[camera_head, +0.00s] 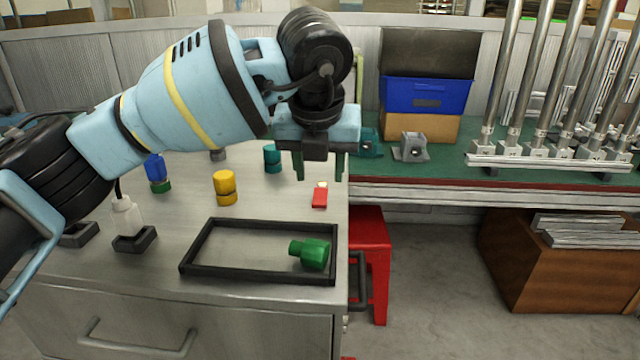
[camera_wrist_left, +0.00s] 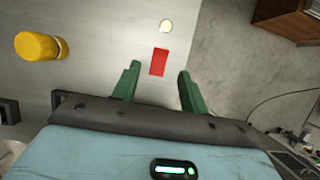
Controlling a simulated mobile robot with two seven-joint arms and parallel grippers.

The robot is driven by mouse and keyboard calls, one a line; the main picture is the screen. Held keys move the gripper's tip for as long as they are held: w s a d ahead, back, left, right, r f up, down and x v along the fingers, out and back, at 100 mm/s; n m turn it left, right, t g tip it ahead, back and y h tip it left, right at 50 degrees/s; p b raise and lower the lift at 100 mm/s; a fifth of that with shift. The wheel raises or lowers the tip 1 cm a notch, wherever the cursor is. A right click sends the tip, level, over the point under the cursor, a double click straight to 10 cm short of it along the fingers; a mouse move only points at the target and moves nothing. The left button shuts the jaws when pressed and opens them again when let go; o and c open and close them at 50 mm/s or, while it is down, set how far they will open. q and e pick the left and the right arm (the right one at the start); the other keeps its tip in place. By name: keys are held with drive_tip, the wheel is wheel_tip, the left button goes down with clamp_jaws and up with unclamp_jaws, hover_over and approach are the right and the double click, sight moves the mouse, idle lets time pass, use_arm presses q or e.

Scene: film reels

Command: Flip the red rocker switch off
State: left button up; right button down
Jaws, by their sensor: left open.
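The red rocker switch (camera_head: 320,197) is a small red block on the grey cabinet top, near its right edge. A small pale, lit disc (camera_head: 321,185) lies just behind it. My left gripper (camera_head: 319,178) hangs above and a little behind the switch in the head view, with its green fingers pointing down. In the left wrist view the switch (camera_wrist_left: 159,62) shows beyond and between the two open fingertips (camera_wrist_left: 159,68), with nothing held. I cannot tell which way the rocker is tilted. My right gripper is not in view.
A black tray frame (camera_head: 207,250) with a green part (camera_head: 312,254) in it lies in front of the switch. Yellow (camera_head: 225,187) and teal (camera_head: 272,158) cylinders stand to the left. The cabinet's right edge is close to the switch; a red stool (camera_head: 370,240) stands beside it.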

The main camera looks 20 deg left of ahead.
sight(320, 192)
use_arm(q)
drive_tip(key=x, duration=0.3)
drive_tip(key=shift+w+f, duration=0.1)
drive_tip(key=shift+f, duration=0.1)
drive_tip(key=shift+w+a+f, duration=0.1)
drive_tip(key=shift+w+f, duration=0.05)
drive_tip(key=shift+f, duration=0.25)
